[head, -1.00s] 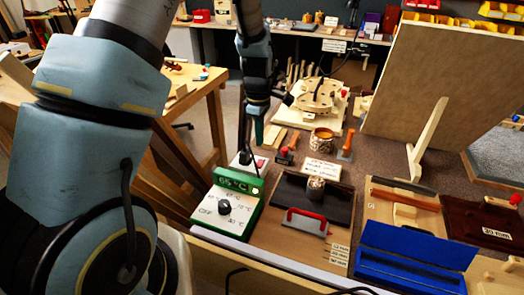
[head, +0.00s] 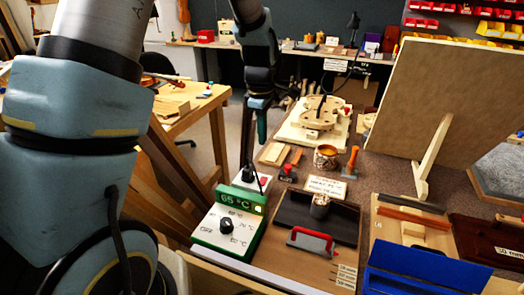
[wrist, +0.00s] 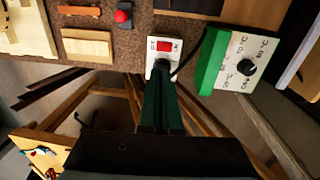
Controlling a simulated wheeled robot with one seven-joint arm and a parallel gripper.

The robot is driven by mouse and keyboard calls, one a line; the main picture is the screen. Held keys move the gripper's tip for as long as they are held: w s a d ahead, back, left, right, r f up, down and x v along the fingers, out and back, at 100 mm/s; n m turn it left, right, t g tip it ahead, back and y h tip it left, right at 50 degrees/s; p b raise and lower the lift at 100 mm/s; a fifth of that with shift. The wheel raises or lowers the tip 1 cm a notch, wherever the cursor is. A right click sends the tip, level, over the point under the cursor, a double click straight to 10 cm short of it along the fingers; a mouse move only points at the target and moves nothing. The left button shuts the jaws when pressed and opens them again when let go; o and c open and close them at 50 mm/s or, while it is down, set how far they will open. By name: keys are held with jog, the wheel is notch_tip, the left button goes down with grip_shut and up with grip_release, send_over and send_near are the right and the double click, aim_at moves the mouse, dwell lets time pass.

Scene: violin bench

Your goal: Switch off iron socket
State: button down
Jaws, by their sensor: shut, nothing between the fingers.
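The iron socket is a small white box (wrist: 154,71) with a red rocker switch (wrist: 165,47) and small labels on either side of the switch. In the head view, the socket (head: 248,184) stands behind the green temperature display and is partly hidden by it. My gripper (wrist: 161,66) has dark green fingers, shut together and empty. In the wrist view, the fingertips overlap the socket's near edge, just short of the red switch. In the head view, my gripper (head: 262,140) hangs above the socket; contact is not visible there.
A green and white temperature box (head: 228,231) with a black knob stands in front of the socket. A black cable runs beside the socket. Wooden beams are at left.

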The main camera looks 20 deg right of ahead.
aim_at(264, 178)
jog(key=shift+s+a+r, duration=0.1)
jog(key=shift+s+a, duration=0.15)
jog(key=shift+s, duration=0.1)
jog(key=f+p, duration=0.1)
jog(key=f, duration=0.3)
jog(key=w+f+p, duration=0.1)
jog(key=f+p, duration=0.1)
jog(key=f, duration=0.3)
jog(key=d+f+p, duration=0.1)
jog(key=f, duration=0.3)
jog(key=shift+w+f, duration=0.2)
jog(key=shift+f, duration=0.2)
jog(key=shift+f, duration=0.1)
